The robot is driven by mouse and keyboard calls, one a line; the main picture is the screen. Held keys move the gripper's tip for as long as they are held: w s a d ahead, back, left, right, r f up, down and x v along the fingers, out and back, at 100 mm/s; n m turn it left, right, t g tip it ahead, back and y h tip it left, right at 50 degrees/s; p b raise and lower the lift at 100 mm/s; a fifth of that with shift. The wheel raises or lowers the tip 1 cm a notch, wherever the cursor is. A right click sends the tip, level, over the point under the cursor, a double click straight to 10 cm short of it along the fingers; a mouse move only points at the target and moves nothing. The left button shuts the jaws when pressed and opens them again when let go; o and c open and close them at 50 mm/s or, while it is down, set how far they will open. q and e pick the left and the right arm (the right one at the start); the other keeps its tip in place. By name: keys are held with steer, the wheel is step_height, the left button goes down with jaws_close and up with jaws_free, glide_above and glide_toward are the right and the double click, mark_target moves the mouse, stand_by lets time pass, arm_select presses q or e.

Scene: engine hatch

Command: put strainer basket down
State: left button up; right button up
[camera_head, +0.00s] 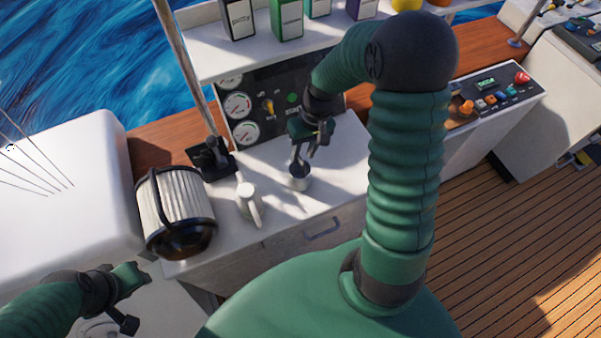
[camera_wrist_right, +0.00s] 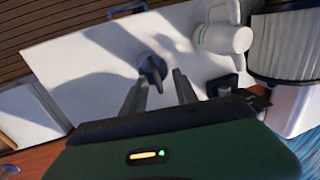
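A small dark grey cup-like piece, apparently the strainer basket (camera_head: 299,173), is at the white counter top (camera_head: 335,170), right of a white mug (camera_head: 247,198). My right gripper (camera_head: 303,152) is directly above it, pointing down. In the right wrist view, the basket (camera_wrist_right: 152,68) shows near the fingertips, with the two fingers (camera_wrist_right: 159,80) apart on either side and a gap visible at the right finger. The basket looks to rest on the counter, though its underside is hidden. My left gripper (camera_head: 130,298) is at the lower left, away from the basket; its finger opening is unclear.
A pleated filter (camera_head: 172,205) with a black handle stands left of the mug. A black lever base (camera_head: 211,158) and a gauge panel (camera_head: 262,108) stand behind. A shelf (camera_head: 215,57) with several boxes is above. Bare counter lies right of the basket.

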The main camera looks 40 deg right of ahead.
mark_target(300, 161)
step_height(300, 161, down, 9)
steer(key=w+p, duration=0.1)
steer(key=shift+w+r, duration=0.15)
steer(key=shift+a+r, duration=0.15)
steer(key=shift+a, duration=0.3)
steer(key=c, duration=0.4)
jaws_close()
steer(key=shift+d, duration=0.1)
stand_by(0.4)
